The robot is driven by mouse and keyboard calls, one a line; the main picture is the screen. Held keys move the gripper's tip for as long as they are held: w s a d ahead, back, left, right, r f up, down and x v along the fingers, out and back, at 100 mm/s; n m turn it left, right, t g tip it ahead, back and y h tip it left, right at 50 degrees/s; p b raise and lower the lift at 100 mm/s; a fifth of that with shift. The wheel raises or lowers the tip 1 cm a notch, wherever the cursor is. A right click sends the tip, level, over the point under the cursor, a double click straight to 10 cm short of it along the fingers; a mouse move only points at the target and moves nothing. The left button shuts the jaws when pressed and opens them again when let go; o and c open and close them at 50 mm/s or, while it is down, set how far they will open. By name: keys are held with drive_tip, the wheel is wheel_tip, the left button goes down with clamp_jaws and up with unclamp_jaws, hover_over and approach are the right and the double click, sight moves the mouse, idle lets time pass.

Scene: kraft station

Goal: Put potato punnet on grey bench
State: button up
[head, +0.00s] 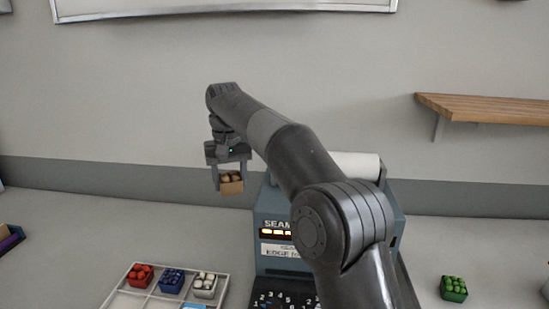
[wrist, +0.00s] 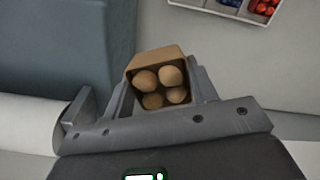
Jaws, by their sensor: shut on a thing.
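The potato punnet (head: 231,187) is a small brown box holding several round tan potatoes. My gripper (head: 232,180) is shut on it and holds it up in the air, left of and above the blue-grey machine. In the wrist view the punnet (wrist: 157,77) sits between the two fingers of my gripper (wrist: 161,90), with the potatoes inside facing the camera. The grey bench (head: 60,240) runs across the lower part of the head view. The punnet is clear of the bench.
A blue-grey labelled machine (head: 272,238) with a white roll and keypad stands close right of the punnet, partly behind my arm. A white divided tray (head: 122,286) holds red, blue and white punnets. A green punnet (head: 453,288) stands at right. The bench's left part is mostly bare.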

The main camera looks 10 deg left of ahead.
drive_tip(key=s+a+f+n, duration=0.4)
drive_tip(key=s+a+f, duration=0.65)
drive_tip(key=a, duration=0.25)
drive_tip(key=s+a+f+n, duration=0.5)
drive_tip(key=s+a+f, duration=0.5)
drive_tip(key=a, duration=0.4)
drive_tip(key=shift+w+d+f, duration=0.15)
drive_tip(key=shift+w+f, duration=0.05)
drive_tip(key=shift+f, duration=1.55)
drive_tip(key=shift+w+d+f, duration=0.1)
drive_tip(key=shift+w+f, duration=0.05)
drive_tip(key=shift+f, duration=1.55)
drive_tip(key=shift+f, duration=0.25)
drive_tip(key=o, duration=1.2)
wheel_tip(320, 180, up, 11)
drive_tip(key=shift+f, duration=0.1)
